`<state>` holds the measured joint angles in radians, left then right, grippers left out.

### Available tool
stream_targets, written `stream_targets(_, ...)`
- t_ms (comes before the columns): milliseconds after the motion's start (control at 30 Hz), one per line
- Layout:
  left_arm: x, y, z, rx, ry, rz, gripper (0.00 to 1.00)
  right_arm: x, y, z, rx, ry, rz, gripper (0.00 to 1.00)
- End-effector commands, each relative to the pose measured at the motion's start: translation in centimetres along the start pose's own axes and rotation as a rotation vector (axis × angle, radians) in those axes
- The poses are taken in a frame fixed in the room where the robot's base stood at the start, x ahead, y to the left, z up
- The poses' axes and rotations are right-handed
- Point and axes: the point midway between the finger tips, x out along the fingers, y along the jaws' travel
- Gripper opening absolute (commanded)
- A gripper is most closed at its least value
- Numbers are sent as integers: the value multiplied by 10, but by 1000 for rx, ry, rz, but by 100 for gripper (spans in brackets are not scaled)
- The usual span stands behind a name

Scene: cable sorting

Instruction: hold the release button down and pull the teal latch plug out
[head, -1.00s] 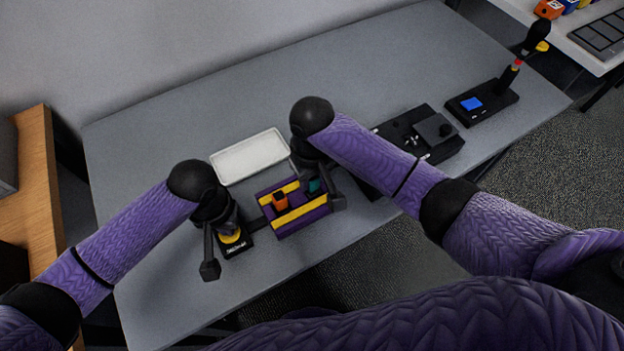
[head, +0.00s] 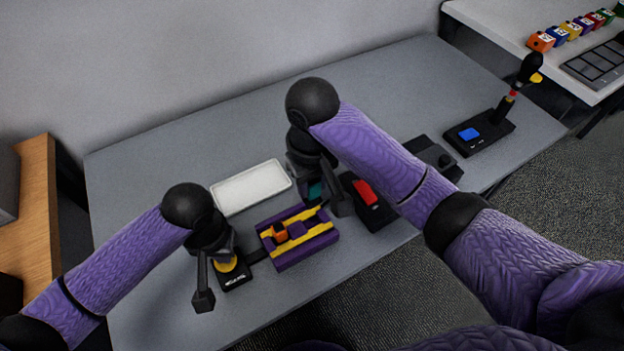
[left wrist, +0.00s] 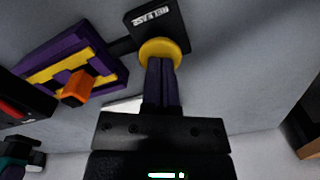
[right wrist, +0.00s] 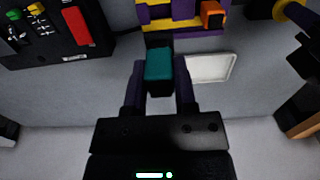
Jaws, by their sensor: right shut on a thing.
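The teal latch plug (right wrist: 159,66) is between the fingers of my right gripper (right wrist: 160,88), which is shut on it. In the head view the teal plug (head: 316,190) is raised clear of the purple and yellow dock (head: 290,256), above its far right side. My left gripper (left wrist: 161,75) is shut and empty, its fingertips at the round yellow release button (left wrist: 160,52) on the black base marked RELEASE (left wrist: 158,20). The fingers hide part of the button, so how far it is pressed cannot be told. An orange plug (head: 280,232) sits in the dock.
A white tray (head: 250,187) lies empty behind the dock. A black box with a red part (head: 365,192) stands right of the dock. A black stand with a blue screen (head: 478,134) is farther right. The table front left is clear.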

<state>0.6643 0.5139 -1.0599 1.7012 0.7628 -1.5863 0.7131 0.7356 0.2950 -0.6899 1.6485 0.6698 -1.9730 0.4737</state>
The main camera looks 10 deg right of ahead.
Motion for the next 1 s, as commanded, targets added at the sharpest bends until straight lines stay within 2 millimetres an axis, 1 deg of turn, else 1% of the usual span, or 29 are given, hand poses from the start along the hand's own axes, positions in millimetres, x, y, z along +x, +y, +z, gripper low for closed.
stream_targets(700, -61, 0, 0, 0, 2, 0, 0, 0, 0, 0, 0, 0, 0, 0)
stream_targets(833, -67, 0, 0, 0, 0, 0, 0, 0, 0, 0, 0, 0, 0, 0)
stream_targets(1000, -68, 0, 0, 0, -1, -1, 0, 0, 0, 0, 0, 0, 0, 0)
